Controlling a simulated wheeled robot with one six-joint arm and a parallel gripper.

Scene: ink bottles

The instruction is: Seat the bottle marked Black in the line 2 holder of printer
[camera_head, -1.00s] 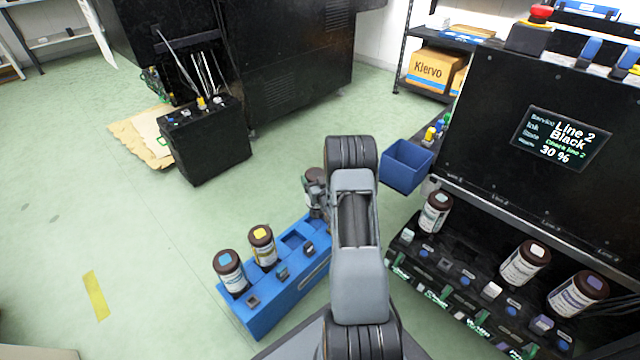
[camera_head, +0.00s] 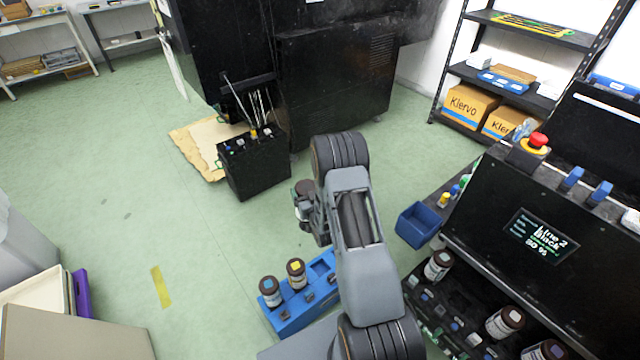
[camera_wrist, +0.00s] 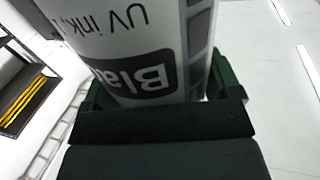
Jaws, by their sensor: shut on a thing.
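My gripper (camera_head: 306,206) is shut on the Black bottle (camera_head: 305,187), which shows a brown cap in the head view, partly hidden by my arm. In the wrist view the bottle's white label (camera_wrist: 145,45) reads "UV ink" and "Bla…", upside down, close between the green fingers. The bottle is held above the floor, beyond the blue rack (camera_head: 300,312). The printer (camera_head: 535,215) stands at the right. Its screen (camera_head: 541,236) reads Line 2 Black and a percentage. The line 2 holder is hard to tell.
The blue rack holds a blue-marked bottle (camera_head: 270,291) and a yellow-marked bottle (camera_head: 296,273). A blue bin (camera_head: 417,225) hangs at the printer's left end. A black tank box (camera_head: 255,165) stands on the floor. Green floor is open at left.

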